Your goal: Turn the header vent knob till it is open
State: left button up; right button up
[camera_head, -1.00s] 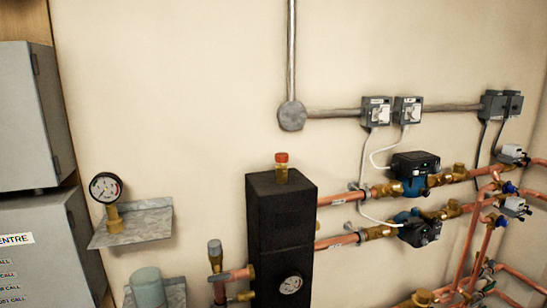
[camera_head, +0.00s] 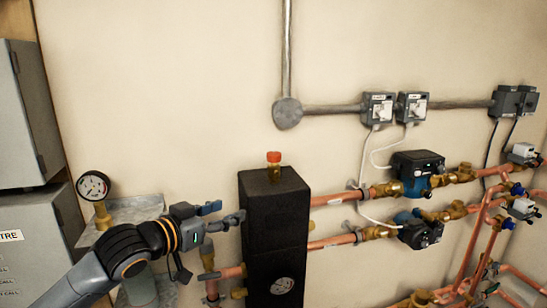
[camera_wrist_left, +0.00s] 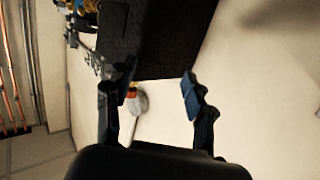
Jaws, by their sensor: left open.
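The header vent knob (camera_head: 274,157) is a small orange-red cap on a short brass stem. It stands upright on top of the black header (camera_head: 274,225). My left gripper (camera_head: 224,214) is open and empty, left of the header and lower than the knob, apart from the knob. In the left wrist view, the gripper's two fingers (camera_wrist_left: 159,78) are spread, with the dark header (camera_wrist_left: 165,42) beyond them. A small orange-red spot (camera_wrist_left: 132,92), apparently the knob, shows beside the left-hand finger. My right gripper is not in view.
A pressure gauge (camera_head: 93,186) stands on a grey shelf (camera_head: 140,207) behind my left arm. Copper pipes (camera_head: 335,200) and pumps (camera_head: 418,163) run right of the header.

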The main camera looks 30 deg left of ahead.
pick_arm(q)
jog(key=m+t+h, duration=0.1)
jog(key=t+h, duration=0.1)
send_near(269, 156)
jog(key=s, duration=0.2)
jog(key=w, duration=0.5)
jog(key=w+p, duration=0.1)
jog(key=w, duration=0.1)
jog(key=shift+w+d+f, duration=0.1)
jog(key=shift+w+d, duration=0.2)
jog(key=shift+d, duration=0.1)
jog(key=shift+w+a+p, duration=0.1)
jog(key=shift+w+p, duration=0.5)
jog(key=shift+w, duration=0.05)
jog(key=w+p, duration=0.2)
jog(key=shift+w+d, duration=0.2)
jog(key=shift+w, duration=0.1)
jog(key=shift+w+d+p, duration=0.1)
jog(key=shift+w+p, duration=0.35)
jog(key=shift+w, duration=0.25)
jog(key=shift+w+d+f, duration=0.1)
jog(key=shift+w+f, duration=0.1)
jog(key=shift+w, duration=0.1)
